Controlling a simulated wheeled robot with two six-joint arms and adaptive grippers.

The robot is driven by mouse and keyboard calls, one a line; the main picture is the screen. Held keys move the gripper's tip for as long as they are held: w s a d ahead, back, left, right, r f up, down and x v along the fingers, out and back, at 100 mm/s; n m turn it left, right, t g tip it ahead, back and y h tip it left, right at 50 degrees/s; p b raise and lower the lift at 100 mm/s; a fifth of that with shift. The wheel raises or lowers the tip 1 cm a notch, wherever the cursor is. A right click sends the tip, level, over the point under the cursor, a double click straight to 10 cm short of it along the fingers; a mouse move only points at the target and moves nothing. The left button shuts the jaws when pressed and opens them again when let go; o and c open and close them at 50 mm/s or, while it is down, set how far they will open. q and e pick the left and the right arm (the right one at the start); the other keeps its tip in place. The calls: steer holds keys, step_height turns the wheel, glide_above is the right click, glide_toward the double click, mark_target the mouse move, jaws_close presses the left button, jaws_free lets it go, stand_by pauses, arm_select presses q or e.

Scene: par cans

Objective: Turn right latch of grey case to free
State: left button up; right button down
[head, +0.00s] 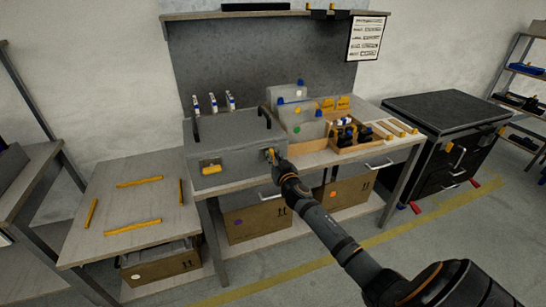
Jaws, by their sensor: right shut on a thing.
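The grey case (230,140) stands at the left end of the workbench with its lid down. Its left latch (211,168) is yellow and shows on the front face. My right gripper (271,157) is at the right part of the front face, shut on the right latch, which is mostly hidden behind the fingers. The latch's exact angle cannot be told. My left gripper is not in view.
A wooden tray (352,146) with dark items and clear bins (300,118) stand right of the case. Cardboard boxes (257,222) sit under the bench. A low table (130,205) with yellow strips is at left, a black cabinet (445,125) at right.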

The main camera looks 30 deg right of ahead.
steer(key=shift+n, duration=0.4)
steer(key=shift+w+a+f+n, duration=0.1)
steer(key=shift+a+f+n, duration=0.2)
steer(key=shift+n, duration=2.55)
steer(key=shift+w+a+f+n, duration=0.1)
steer(key=shift+a+f+n, duration=0.15)
steer(key=shift+n, duration=2.55)
steer(key=shift+a+f+n, duration=0.2)
steer(key=shift+f+n, duration=0.1)
steer(key=shift+n, duration=2.85)
steer(key=c, duration=1.3)
jaws_free()
